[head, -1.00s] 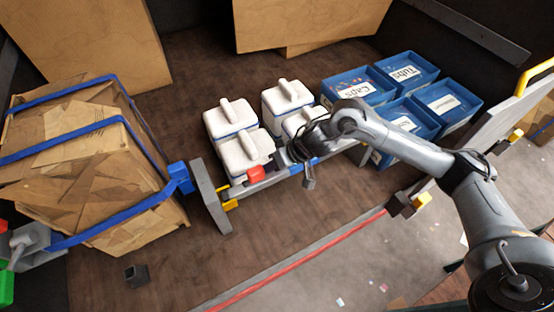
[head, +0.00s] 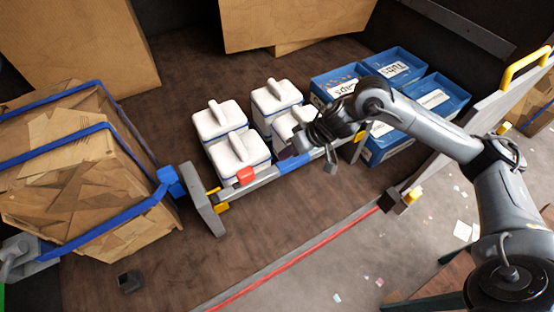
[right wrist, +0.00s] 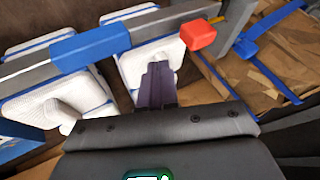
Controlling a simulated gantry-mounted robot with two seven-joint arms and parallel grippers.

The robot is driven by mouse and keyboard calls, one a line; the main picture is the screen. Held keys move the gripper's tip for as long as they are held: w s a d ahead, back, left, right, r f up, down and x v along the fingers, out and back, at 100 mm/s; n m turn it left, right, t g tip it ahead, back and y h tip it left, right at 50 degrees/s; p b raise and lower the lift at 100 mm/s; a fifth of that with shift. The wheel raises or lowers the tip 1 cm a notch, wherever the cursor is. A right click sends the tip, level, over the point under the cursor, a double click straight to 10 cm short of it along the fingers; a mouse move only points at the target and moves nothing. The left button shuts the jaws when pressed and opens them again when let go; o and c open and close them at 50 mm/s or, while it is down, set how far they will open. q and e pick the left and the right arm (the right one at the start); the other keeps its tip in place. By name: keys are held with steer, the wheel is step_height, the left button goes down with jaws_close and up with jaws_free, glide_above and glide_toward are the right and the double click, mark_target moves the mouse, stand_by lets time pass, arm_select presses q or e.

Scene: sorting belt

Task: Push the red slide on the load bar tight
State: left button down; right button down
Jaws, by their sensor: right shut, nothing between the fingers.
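The load bar (head: 265,178) is a grey rail in front of the white tubs, with a blue sleeve (head: 295,162) around its middle. The red slide (head: 245,175) sits on the bar left of the sleeve, beside the front tub. In the right wrist view the red slide (right wrist: 198,35) is at upper right and the blue sleeve (right wrist: 90,48) at upper left. My right gripper (head: 284,154) is low by the tubs and bar, right of the slide and apart from it. In the wrist view its dark fingers (right wrist: 158,70) are together and empty, over a tub lid.
Several white tubs (head: 220,120) stand close behind the bar. Blue bins (head: 440,95) are at right. Strapped cardboard (head: 70,170) stands left of the bar's grey end plate (head: 202,198). The floor in front is mostly clear, with a small dark block (head: 130,281).

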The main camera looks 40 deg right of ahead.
steer(key=shift+v, duration=1.75)
